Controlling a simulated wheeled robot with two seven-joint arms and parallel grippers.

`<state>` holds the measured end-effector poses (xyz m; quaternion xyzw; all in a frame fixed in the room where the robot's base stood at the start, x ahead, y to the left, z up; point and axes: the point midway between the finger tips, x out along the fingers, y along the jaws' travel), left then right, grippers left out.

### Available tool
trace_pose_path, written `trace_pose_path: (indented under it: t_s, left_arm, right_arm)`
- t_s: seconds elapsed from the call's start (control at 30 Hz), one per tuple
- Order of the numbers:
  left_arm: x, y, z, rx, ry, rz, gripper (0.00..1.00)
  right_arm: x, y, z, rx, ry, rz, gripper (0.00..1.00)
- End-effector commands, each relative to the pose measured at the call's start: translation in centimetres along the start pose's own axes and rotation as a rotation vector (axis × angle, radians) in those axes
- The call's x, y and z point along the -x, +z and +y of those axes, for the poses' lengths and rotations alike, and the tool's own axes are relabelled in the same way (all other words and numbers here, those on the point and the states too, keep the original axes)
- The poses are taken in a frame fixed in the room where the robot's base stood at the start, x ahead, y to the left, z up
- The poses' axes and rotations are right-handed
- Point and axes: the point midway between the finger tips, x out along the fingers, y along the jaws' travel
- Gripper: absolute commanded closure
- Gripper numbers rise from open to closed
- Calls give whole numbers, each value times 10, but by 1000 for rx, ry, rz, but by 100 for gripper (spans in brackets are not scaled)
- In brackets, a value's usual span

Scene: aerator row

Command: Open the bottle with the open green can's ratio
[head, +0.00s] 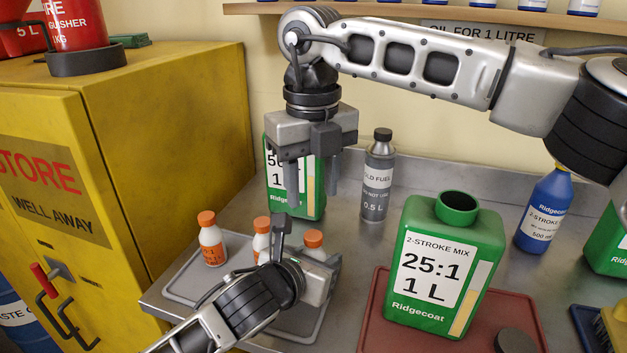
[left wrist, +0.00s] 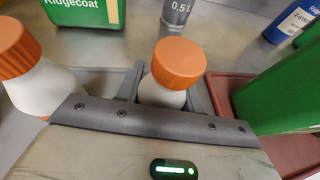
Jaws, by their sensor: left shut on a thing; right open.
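The open green can (head: 445,265) reads "2-STROKE MIX 25:1 1 L"; its neck is uncapped and it stands on a red tray (head: 375,315). My left gripper (head: 308,252) is shut on a white bottle with an orange cap (head: 313,239). That bottle stands upright between the fingers in the left wrist view (left wrist: 172,75); its label is hidden. Two similar bottles, the left one (head: 212,240) and the middle one (head: 261,238), stand to its left; their labels are too small to read. My right gripper (head: 312,190) is open and empty, pointing down above the bottles.
Another green can (head: 310,200), partly hidden by my right gripper, stands behind. A grey bottle (head: 377,180) and a blue bottle (head: 543,212) stand at the back. The small bottles share a grey tray (head: 185,280). A dark cap (head: 515,341) lies on the red tray. A yellow cabinet (head: 190,120) bounds the left.

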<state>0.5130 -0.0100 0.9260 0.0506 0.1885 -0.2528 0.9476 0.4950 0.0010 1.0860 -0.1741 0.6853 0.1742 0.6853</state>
Motion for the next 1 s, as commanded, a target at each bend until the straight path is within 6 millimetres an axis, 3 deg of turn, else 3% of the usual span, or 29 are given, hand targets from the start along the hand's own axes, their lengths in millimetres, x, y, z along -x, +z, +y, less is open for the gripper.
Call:
trace_pose_path:
  t_s: [0.6, 0.8, 1.0]
  left_arm:
    - [0, 0, 0, 0, 0, 0, 100]
    - [0, 0, 0, 0, 0, 0, 100]
    - [0, 0, 0, 0, 0, 0, 100]
  right_arm:
    - [0, 0, -1, -1533, 1, 0, 56]
    - [0, 0, -2, -1860, 2, 0, 56]
    - [-4, 0, -2, -1986, 1, 0, 56]
